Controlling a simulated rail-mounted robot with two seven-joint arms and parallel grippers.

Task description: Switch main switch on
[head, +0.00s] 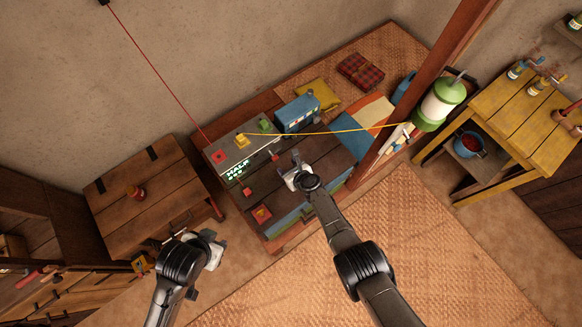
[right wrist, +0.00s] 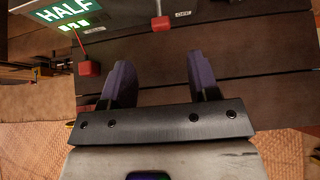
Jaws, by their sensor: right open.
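A dark box with a lit green sign reading HALF (head: 235,165) stands on the low wooden bench. The sign also shows at the top left of the right wrist view (right wrist: 62,10). A red-tipped lever (head: 274,156) is on the box's front, and a red knob (head: 247,191) is below the sign. Both show in the right wrist view, the lever (right wrist: 160,23) ahead and the knob (right wrist: 88,68) to the left. I cannot tell which part is the main switch. My right gripper (head: 296,163) is open and empty, right of the lever. My left gripper (head: 214,246) is lower left, its jaws unclear.
A red block with a yellow mark (head: 261,214) sits at the bench's front left. A blue box (head: 297,114) stands behind. A yellow cord (head: 330,132) runs to a green and white cylinder (head: 439,104) by a wooden post. Woven matting (head: 390,250) in front is clear.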

